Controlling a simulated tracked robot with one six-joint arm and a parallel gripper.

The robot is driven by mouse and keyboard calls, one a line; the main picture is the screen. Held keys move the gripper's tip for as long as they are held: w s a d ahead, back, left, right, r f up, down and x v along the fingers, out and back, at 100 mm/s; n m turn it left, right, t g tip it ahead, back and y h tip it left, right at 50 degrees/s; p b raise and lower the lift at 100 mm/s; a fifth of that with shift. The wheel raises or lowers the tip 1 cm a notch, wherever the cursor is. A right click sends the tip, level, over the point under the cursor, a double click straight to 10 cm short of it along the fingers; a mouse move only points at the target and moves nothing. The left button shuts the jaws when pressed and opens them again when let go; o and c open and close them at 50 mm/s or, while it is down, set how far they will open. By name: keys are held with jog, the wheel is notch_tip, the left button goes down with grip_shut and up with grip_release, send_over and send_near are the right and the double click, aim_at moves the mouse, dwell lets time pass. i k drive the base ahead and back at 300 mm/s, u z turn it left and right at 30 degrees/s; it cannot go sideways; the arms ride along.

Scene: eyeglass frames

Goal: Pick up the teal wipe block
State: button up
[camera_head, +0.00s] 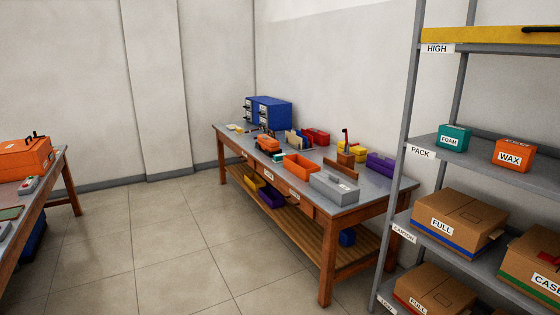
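A small teal block (277,157) lies on the grey-topped workbench (232,138), near its left front edge, beside an orange tray. It is too small to read any marking, so I cannot tell if it is the wipe block. A larger teal box (454,139) labelled FOAM stands on the PACK shelf at the right. My gripper is not in view.
The bench holds an orange bin (300,169), a grey box (333,189), a blue cabinet (268,112) and several coloured bins. A shelf rack (404,110) with cartons stands at right. Another bench (62,172) is at left. The tiled floor (165,240) between is clear.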

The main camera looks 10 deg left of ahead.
aim_at(278, 159)
jog(key=u, duration=0.35)
jog(key=i, duration=1.3)
jog(key=u, duration=0.65)
jog(key=i, duration=0.7)
jog(key=u, duration=0.3)
jog(key=i, duration=2.9)
jog(key=z, duration=0.25)
